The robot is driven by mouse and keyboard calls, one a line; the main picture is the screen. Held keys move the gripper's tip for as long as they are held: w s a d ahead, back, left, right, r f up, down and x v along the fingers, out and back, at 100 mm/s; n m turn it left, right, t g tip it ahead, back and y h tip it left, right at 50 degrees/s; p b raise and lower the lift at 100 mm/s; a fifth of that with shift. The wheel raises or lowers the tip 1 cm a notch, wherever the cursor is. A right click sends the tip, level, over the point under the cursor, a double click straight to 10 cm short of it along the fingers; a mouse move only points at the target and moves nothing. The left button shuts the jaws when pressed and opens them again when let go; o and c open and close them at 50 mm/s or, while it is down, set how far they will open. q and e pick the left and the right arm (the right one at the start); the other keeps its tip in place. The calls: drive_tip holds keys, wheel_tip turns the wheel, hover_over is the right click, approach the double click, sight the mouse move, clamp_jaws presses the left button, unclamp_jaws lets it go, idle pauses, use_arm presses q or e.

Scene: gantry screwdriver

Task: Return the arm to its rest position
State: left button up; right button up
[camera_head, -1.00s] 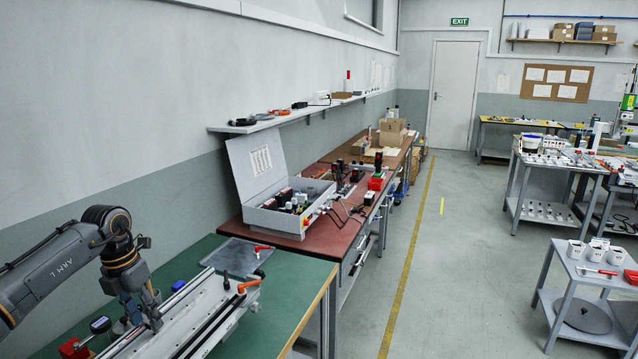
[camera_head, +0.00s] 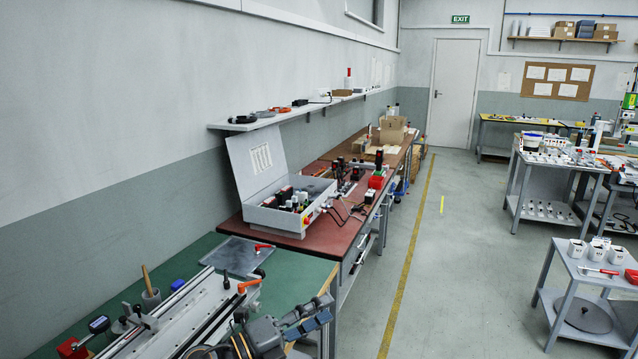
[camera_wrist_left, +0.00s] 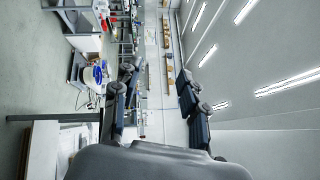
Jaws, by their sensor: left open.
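My left arm shows at the bottom of the head view. Its gripper (camera_head: 318,311) points right, in front of the green bench's right edge, apart from the parts on the bench. In the left wrist view the two dark fingers (camera_wrist_left: 157,85) are spread apart with nothing between them. That view looks out across the room, tilted on its side, with ceiling lights at the right. My right gripper is in neither view.
A red-topped bench (camera_head: 262,242) with an open grey case (camera_head: 290,222) stands behind. The floor aisle (camera_head: 430,270) to the right is clear.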

use_arm(q)
drive_tip(key=s+a+f+n+t+y, duration=0.35)
drive_tip(key=a+f+n+y, duration=0.35)
drive_tip(key=n, duration=0.5)
drive_tip(key=s+a+f+n+t+y, duration=0.2)
drive_tip(key=s+a+f+n+y, duration=0.25)
drive_tip(key=a+n+y, duration=0.65)
drive_tip(key=s+a+f+n+g+h, duration=0.1)
drive_tip(key=s+f+n+g, duration=0.4)
drive_tip(key=s, duration=0.8)
drive_tip(key=s+a+f+n+g+h, duration=0.1)
drive_tip(key=s+a+f+n+g, duration=0.15)
drive_tip(key=s+f+g, duration=0.7)
drive_tip(key=s+d+f+t, duration=0.1)
drive_tip(key=s+f, duration=0.2)
drive_tip(key=f, duration=2)
drive_tip(key=s+a+f, duration=0.3)
drive_tip(key=s+f, duration=1.4)
drive_tip(key=shift+s+g, duration=0.2)
drive_tip(key=shift+g, duration=0.2)
drive_tip(key=shift+f, duration=0.1)
drive_tip(key=shift+c, duration=0.6)
drive_tip(key=shift+s, duration=0.1)
